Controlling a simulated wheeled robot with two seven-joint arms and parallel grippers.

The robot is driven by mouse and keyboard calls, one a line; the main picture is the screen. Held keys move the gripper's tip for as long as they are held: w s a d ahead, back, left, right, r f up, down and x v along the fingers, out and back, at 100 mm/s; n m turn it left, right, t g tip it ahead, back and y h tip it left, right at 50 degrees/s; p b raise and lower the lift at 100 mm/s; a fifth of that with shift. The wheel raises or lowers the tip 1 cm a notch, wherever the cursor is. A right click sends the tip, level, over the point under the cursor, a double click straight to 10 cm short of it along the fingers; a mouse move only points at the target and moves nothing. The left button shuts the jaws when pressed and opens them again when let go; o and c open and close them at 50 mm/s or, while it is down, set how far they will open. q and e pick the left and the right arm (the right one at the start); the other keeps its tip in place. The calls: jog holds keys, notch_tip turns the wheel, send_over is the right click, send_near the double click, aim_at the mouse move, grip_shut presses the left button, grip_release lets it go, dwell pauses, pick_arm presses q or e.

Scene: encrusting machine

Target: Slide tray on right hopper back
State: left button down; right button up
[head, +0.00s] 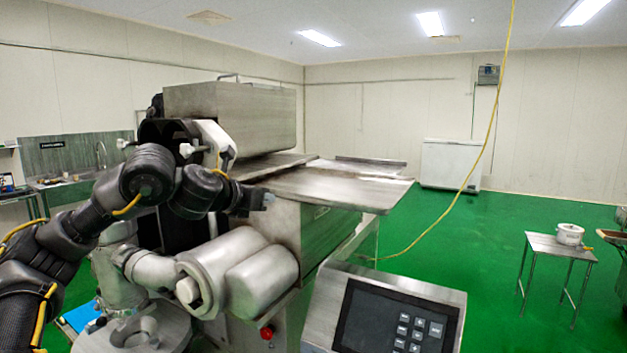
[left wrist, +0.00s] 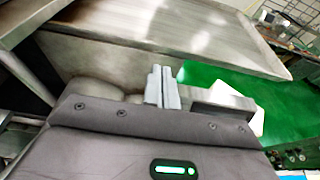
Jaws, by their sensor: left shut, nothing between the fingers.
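The encrusting machine fills the middle of the head view, with a steel hopper box (head: 230,115) on top. A flat steel tray (head: 335,187) extends to the right from below the hopper box, over the machine's body. My left gripper (head: 268,198) is at the tray's near left edge, just below its level. In the left wrist view the closed fingers (left wrist: 161,86) point toward the tray's edge (left wrist: 190,65), with nothing between them. I cannot tell whether they touch the tray. My right gripper is not in view.
A control panel (head: 395,318) stands in front at the lower right. Metal cylinders (head: 240,275) stick out below the tray. A yellow cable (head: 463,185) hangs from the ceiling. A small table (head: 560,247) with a white pot stands at the right. Green floor is free between them.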

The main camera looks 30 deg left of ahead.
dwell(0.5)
pick_arm(q)
jog(key=shift+w, duration=1.3)
send_near(301, 191)
jog(key=shift+w, duration=0.8)
jog(key=shift+x, duration=1.45)
jog(key=shift+w+r+p, duration=0.2)
jog(key=shift+w+p, duration=0.8)
jog(key=shift+w, duration=1.7)
